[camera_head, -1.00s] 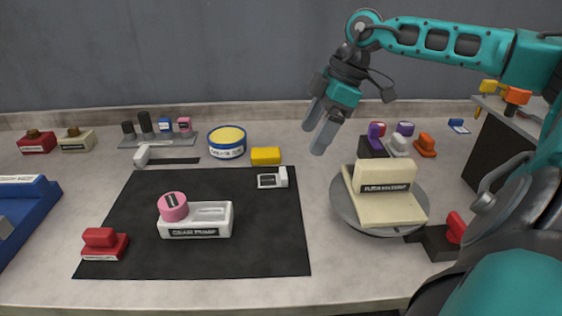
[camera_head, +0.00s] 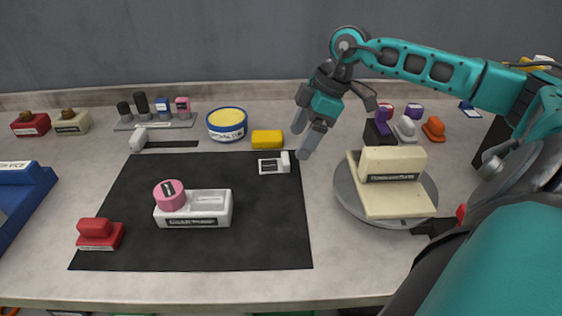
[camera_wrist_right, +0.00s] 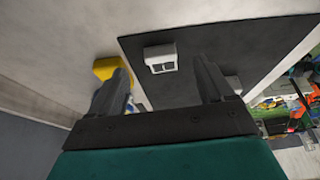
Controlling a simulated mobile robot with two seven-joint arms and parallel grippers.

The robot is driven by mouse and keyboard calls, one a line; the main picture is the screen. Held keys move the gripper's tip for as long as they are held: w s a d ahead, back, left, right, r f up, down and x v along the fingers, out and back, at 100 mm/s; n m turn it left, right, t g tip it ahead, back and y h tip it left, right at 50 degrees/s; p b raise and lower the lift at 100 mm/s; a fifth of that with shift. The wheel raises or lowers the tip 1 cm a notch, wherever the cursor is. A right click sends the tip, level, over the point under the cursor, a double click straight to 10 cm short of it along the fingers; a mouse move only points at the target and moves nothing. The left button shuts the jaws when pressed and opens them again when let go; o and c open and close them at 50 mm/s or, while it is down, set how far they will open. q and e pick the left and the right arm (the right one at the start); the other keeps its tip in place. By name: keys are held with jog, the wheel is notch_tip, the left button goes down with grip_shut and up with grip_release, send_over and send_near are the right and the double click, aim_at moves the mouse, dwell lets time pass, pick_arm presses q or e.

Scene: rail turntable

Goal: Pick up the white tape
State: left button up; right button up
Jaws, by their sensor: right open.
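A small white item with a dark-framed label (camera_head: 271,166) lies at the mat's top right corner; I take it as the white tape. It also shows in the right wrist view (camera_wrist_right: 160,58), between and beyond the fingertips. A second small white piece (camera_head: 138,139) sits by a dark strip farther left, so I cannot be sure which is named. My right gripper (camera_head: 305,145) is open and empty, in the air just right of the labelled item, fingers pointing down. My left gripper is not in view.
A yellow block (camera_head: 267,139) and a round blue-and-yellow tin (camera_head: 227,124) stand close behind. A turntable (camera_head: 350,203) bearing a cream block (camera_head: 392,185) is at right. The black mat (camera_head: 130,190) holds a white tray (camera_head: 207,222) with a pink knob and a red block (camera_head: 98,234).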

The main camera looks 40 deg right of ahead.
aim_at(288, 157)
jog(key=shift+x, duration=2.7)
jog(key=shift+w+a+r, duration=0.1)
jog(key=shift+w, duration=0.05)
jog(key=c, duration=1.1)
jog(key=shift+r, duration=0.1)
notch_tip(288, 157, up, 20)
jog(key=p, duration=0.4)
jog(key=shift+a+f, duration=0.15)
jog(key=shift+f, duration=0.05)
